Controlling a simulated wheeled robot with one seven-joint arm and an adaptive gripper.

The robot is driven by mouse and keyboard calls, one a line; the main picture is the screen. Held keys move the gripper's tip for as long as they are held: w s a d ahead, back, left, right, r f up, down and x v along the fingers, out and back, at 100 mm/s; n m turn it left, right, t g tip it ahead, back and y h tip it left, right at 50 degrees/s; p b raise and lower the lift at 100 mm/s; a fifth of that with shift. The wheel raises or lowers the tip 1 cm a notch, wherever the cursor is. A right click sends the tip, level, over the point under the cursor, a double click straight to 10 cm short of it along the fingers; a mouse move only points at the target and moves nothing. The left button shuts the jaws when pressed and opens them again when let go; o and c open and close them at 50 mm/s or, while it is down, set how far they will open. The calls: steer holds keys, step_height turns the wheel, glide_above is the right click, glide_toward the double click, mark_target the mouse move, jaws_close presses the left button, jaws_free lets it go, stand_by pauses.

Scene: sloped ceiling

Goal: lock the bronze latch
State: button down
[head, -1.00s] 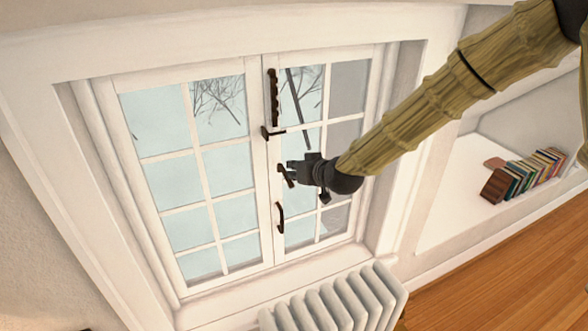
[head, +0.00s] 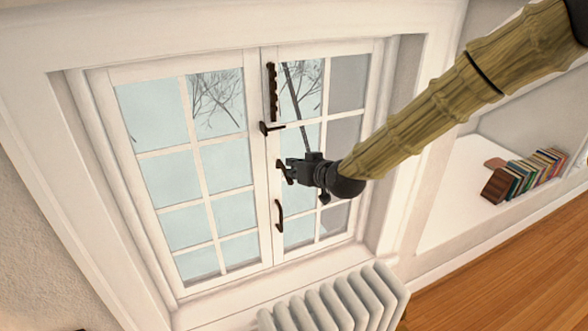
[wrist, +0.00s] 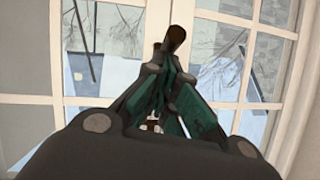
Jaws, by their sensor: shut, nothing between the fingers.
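Dark bronze-brown hardware runs down the meeting edge of the two window sashes in the head view. A small slanted lever (head: 287,177), which looks like the latch, sits at mid-height on the right sash. A dark brown rounded end (wrist: 173,38) shows just beyond my fingertips in the wrist view, probably part of this lever. My gripper (head: 284,165) is shut and empty, its tips at or very near the lever; I cannot tell if they touch. The gripper (wrist: 165,65) covers the lower part of the lever in the wrist view.
Above are a long notched bar (head: 273,92) and a small catch (head: 270,128); below is a curved pull handle (head: 279,215). A white radiator (head: 335,300) stands below the window.

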steer(key=shift+f, duration=0.25)
steer(key=w+a+f+n+t+y+b, duration=0.1)
steer(key=f+t+y+b, duration=0.8)
steer(key=b, duration=3.2)
steer(key=shift+w+a+f+n+t, duration=0.4)
steer(key=shift+w+n+t, duration=0.2)
steer(key=shift+w+n, duration=0.45)
steer(key=shift+w+b, duration=0.3)
steer(key=shift+b, duration=0.05)
steer(key=shift+f, duration=0.1)
